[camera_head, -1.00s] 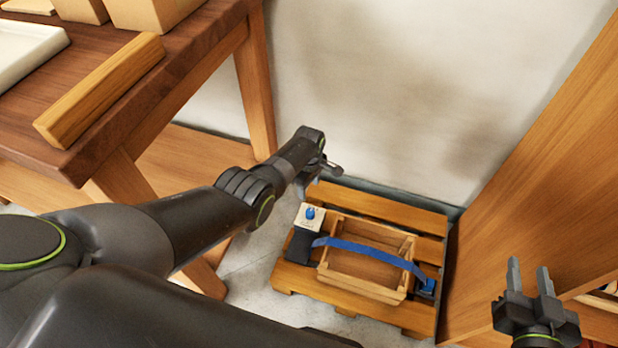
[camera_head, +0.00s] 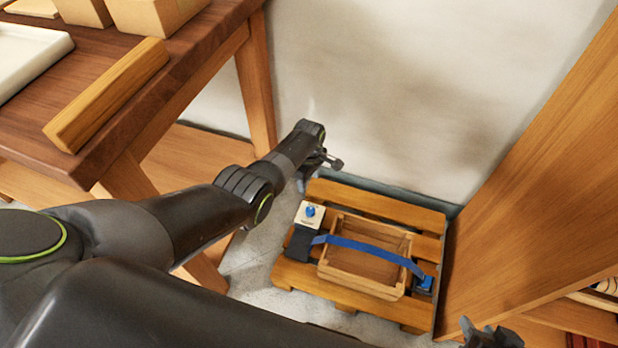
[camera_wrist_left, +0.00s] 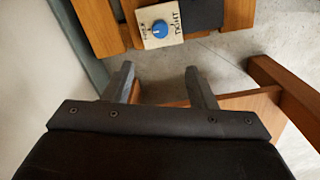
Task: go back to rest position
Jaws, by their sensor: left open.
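My left gripper (camera_head: 322,160) hangs above the pallet's back left corner in the head view. In the left wrist view its fingers (camera_wrist_left: 158,82) are wide apart with nothing between them. My right gripper (camera_head: 490,336) shows only in part at the bottom edge, right of the pallet; whether its fingers are apart is unclear.
A wooden pallet (camera_head: 322,190) on the floor bears an open wooden crate (camera_head: 362,284) under a blue strap (camera_head: 368,249). A panel with a blue knob (camera_head: 310,211) sits at its left. A table (camera_head: 112,128) stands left, a wooden panel (camera_head: 545,190) right.

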